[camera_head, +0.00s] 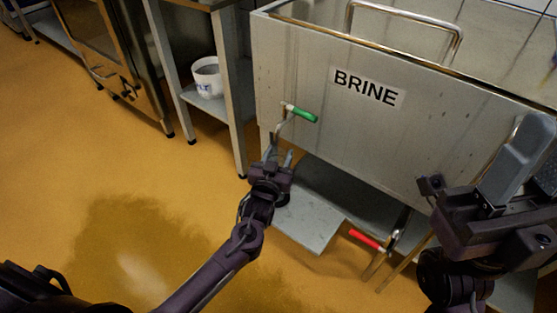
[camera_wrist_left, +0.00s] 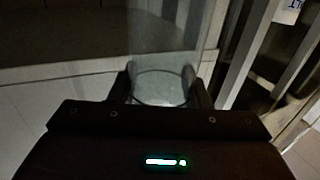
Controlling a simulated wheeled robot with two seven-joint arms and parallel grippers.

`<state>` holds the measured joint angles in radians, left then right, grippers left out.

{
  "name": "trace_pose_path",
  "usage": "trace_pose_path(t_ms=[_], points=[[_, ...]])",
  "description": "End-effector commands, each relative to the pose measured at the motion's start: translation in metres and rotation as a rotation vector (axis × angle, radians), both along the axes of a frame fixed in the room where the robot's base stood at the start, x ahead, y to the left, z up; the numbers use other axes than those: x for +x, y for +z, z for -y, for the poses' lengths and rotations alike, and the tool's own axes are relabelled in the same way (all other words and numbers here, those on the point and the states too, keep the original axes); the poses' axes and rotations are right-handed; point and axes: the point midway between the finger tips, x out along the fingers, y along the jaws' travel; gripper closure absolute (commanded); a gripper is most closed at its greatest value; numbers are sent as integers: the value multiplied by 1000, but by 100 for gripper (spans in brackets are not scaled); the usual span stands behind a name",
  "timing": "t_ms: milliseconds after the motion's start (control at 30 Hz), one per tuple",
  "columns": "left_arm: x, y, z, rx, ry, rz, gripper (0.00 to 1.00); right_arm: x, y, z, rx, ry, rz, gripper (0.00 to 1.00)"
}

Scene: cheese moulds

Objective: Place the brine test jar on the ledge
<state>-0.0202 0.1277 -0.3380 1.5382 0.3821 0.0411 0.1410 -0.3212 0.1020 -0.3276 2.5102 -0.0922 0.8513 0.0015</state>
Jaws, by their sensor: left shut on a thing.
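My left gripper (camera_head: 277,156) is in front of the brine tank, just below the green-handled tap. It is shut on the clear glass jar. In the left wrist view the jar (camera_wrist_left: 165,50) stands out between the two fingers (camera_wrist_left: 163,88), with its round end near them. In the head view the jar is hard to make out. A flat grey ledge (camera_head: 308,226) juts out low under the tank, below and right of my left gripper. The jar is apart from it. My right gripper (camera_head: 525,165) is at the right edge, partly cut off; its opening is unclear.
The steel tank (camera_head: 300,75) labelled BRINE fills the upper right. A green tap handle (camera_head: 300,113) sticks out close above my left gripper; a red handle (camera_head: 367,240) is lower right. A white bucket (camera_head: 207,80) stands on a shelf at left. The yellow floor is clear.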

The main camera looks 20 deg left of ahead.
Motion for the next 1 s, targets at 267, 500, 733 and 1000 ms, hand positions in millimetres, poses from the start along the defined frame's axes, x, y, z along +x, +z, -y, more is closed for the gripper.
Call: trace_pose_path(t_ms=[267, 500, 733, 1000], points=[[1, -5, 0, 0, 1, 6, 100, 0, -1, 0, -1, 0, 5, 64], [0, -9, 0, 0, 0, 4, 45, 0, -2, 0, -2, 0, 5, 64], [0, -9, 0, 0, 0, 4, 35, 0, -2, 0, -2, 0, 5, 64], [-8, -5, 0, 0, 0, 2, 35, 0, 3, 0, -1, -1, 7, 64]])
